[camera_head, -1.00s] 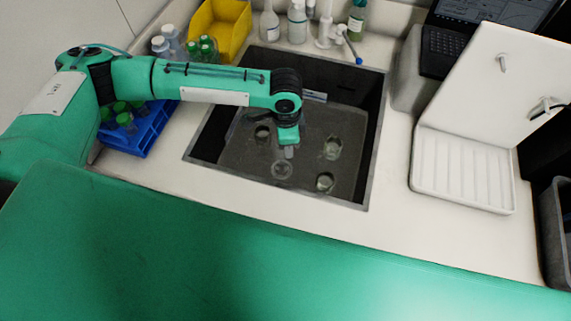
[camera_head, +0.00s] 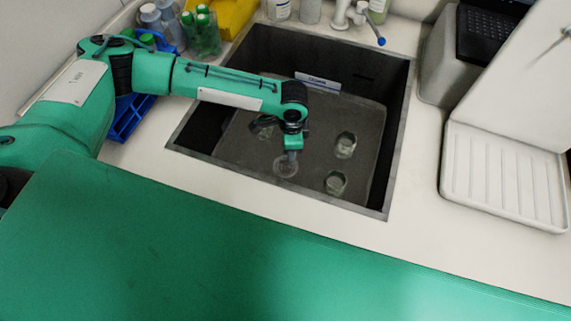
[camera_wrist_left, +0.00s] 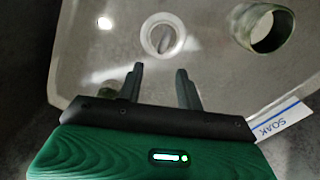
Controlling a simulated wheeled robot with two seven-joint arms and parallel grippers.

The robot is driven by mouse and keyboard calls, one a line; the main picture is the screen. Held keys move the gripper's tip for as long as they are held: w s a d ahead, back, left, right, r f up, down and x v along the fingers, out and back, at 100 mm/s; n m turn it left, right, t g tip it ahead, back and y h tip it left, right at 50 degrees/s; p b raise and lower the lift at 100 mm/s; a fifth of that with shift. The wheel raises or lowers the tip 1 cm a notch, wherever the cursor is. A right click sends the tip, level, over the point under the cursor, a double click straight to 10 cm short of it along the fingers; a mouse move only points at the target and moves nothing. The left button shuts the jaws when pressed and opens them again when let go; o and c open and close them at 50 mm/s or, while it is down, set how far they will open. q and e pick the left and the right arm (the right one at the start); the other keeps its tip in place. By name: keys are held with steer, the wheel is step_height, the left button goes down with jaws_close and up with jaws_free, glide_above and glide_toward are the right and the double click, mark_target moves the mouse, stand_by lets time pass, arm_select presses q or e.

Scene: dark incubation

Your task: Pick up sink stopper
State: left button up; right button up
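The sink stopper (camera_head: 285,167) looks like a pale round disc on the sink floor, just below my left gripper. In the left wrist view a pale ring with a dark centre and a narrow upright bar, which appears to be the stopper (camera_wrist_left: 163,35), lies beyond the fingertips. My left gripper (camera_head: 292,158) points down into the sink (camera_head: 388,165). In the wrist view its two fingers (camera_wrist_left: 160,78) are apart, with nothing between them. The stopper is apart from the fingers. My right gripper is not in view.
Glass jars (camera_head: 346,145) and (camera_head: 336,183) stand in the sink right of the gripper; another (camera_wrist_left: 264,27) is close beside the stopper. A label reading SOAK (camera_wrist_left: 282,121) is on the sink.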

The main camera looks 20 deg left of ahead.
arm_select(q)
step_height(320, 180, down, 4)
steer(key=shift+r, duration=0.1)
steer(key=shift+f+p, duration=0.45)
steer(key=shift+f, duration=2.05)
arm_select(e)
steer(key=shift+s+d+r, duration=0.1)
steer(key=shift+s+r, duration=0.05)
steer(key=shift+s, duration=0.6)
arm_select(q)
jaws_close()
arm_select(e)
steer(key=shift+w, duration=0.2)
